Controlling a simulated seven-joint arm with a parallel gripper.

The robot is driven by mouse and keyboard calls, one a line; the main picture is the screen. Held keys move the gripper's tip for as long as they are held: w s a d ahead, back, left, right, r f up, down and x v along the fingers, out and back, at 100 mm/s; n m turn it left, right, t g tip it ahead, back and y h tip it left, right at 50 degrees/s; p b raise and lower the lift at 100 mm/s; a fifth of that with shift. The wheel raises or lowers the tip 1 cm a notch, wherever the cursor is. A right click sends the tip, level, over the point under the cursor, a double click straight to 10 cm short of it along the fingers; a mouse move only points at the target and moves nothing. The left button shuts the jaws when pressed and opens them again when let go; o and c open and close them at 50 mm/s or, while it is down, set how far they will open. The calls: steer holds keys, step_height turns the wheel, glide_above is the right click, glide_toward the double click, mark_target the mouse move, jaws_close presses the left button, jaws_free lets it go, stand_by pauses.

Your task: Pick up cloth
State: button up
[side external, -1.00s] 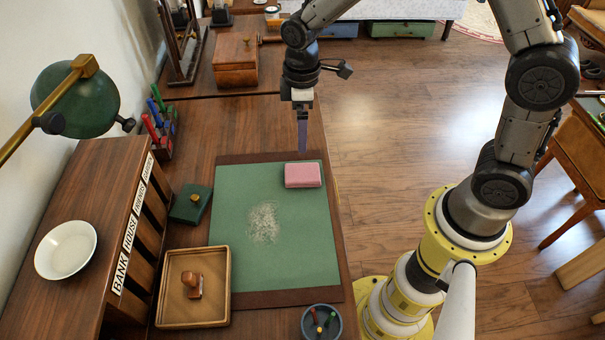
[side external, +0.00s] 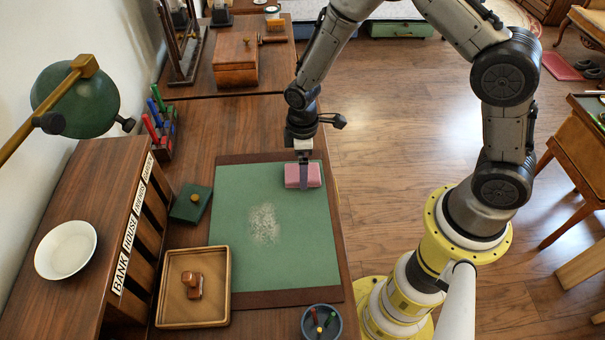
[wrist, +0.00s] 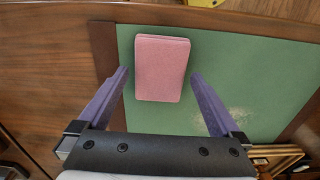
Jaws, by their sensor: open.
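The cloth (side external: 314,175) is a folded pink pad lying flat at the far right corner of the green desk mat (side external: 285,225). My gripper (side external: 304,185) is above the cloth in the side view, and one finger hides part of it. In the wrist view the cloth (wrist: 162,68) lies ahead of and between the two purple fingers of my gripper (wrist: 159,75), with a gap on each side. The fingers are open and hold nothing. I cannot tell the exact height of the fingertips above the mat.
Pale crumbs or dust (side external: 264,223) lie on the mat's middle. A green box (side external: 191,203) and pen rack (side external: 160,140) are left. A wooden box (side external: 235,62) stands behind.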

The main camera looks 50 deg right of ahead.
steer(key=shift+f, duration=0.6)
steer(key=c, duration=1.1)
steer(key=shift+r, duration=0.45)
step_height(320, 180, up, 2)
steer(key=shift+w+r, duration=0.1)
steer(key=shift+r, duration=0.15)
steer(key=s+r, duration=0.4)
steer(key=r, duration=0.1)
steer(key=shift+s+d, duration=0.2)
steer(key=shift+d, duration=0.1)
steer(key=s+r, duration=0.1)
steer(key=s, duration=0.2)
steer(key=s+d+r, duration=0.1)
steer(key=s+r, duration=0.1)
steer(key=s, duration=0.1)
steer(key=s+r, duration=0.1)
steer(key=s, duration=0.2)
steer(key=shift+s+d+r, duration=0.2)
steer(key=shift+s+r, duration=0.1)
steer(key=shift+r, duration=0.05)
